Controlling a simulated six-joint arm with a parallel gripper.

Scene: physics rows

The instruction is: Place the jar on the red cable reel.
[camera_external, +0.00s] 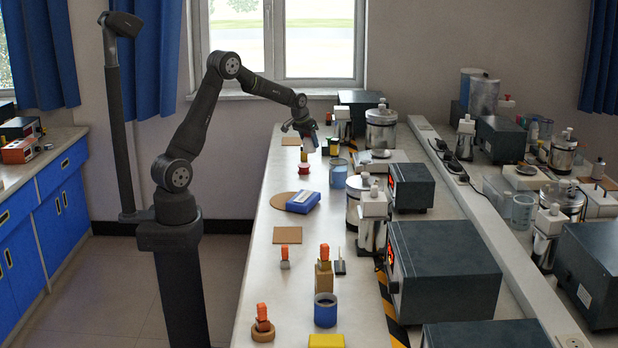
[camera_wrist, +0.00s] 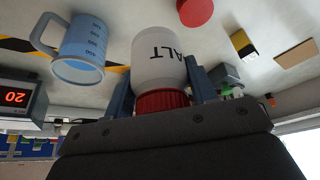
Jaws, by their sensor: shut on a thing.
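The jar (camera_wrist: 160,58) is white with dark lettering and a red lid. In the wrist view my gripper (camera_wrist: 162,88) is shut on it, one finger on each side near the lid. In the external view my gripper (camera_external: 305,133) holds the jar (camera_external: 309,146) above the far part of the bench. The red cable reel (camera_external: 304,168) stands on the bench below the jar and slightly left of it, with a gap between. It also shows in the wrist view (camera_wrist: 195,11) at the top edge, partly cut off and apart from the jar.
A blue graduated mug (camera_wrist: 82,50) stands near the jar; it also shows in the external view (camera_external: 338,174). A yellow-and-black block (camera_wrist: 243,45) and a brown pad (camera_wrist: 296,54) lie on the other side. A blue box (camera_external: 303,202) lies nearer on the bench. Instruments line the right side.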

